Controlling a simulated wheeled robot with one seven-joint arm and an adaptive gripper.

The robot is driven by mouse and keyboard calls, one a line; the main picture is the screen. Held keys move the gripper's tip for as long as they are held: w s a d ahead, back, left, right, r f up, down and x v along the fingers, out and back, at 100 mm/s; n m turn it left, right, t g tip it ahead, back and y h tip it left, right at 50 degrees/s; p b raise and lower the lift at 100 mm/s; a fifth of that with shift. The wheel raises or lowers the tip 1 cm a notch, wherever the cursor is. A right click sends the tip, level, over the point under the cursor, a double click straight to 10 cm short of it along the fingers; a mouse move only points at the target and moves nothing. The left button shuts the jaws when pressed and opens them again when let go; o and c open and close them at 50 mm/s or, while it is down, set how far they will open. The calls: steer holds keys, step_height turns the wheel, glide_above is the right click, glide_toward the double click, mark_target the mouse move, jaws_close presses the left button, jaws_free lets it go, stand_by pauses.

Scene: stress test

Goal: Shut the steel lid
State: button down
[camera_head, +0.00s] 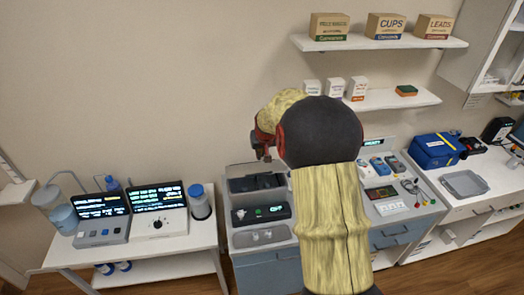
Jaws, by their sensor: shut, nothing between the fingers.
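A grey steel bench device (262,237) stands on the counter left of my arm, with a lit green display on its dark front panel. At its back is a dark, recessed, basin-like opening (255,184). A grey panel, likely the steel lid (248,168), shows at the rear edge of the opening and looks raised. My gripper (262,155) is small in the view, just above the rear of the device. It is shut and empty. I cannot tell whether it touches the lid. My yellow-covered arm hides the right side of the device.
A white table (160,245) with monitors (158,208) stands at left. Right of my arm are a panel with handheld devices (385,190), a blue case (437,149) and a grey tray (464,184). Shelves with boxes (386,26) hang above. The wall at left is clear.

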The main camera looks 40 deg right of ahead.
steer(key=f, duration=0.2)
steer(key=f+p, duration=0.1)
steer(key=f, duration=0.2)
steer(key=w+f, duration=0.1)
steer(key=f, duration=0.2)
steer(key=shift+d, duration=0.25)
steer(key=shift+w+f, duration=0.1)
steer(key=shift+f, duration=0.1)
steer(key=s+a+f+b, duration=0.2)
steer(key=s+f+b, duration=0.2)
steer(key=f+b, duration=0.6)
steer(key=shift+s+a+f, duration=0.35)
steer(key=shift+a+f, duration=0.05)
steer(key=shift+f, duration=0.1)
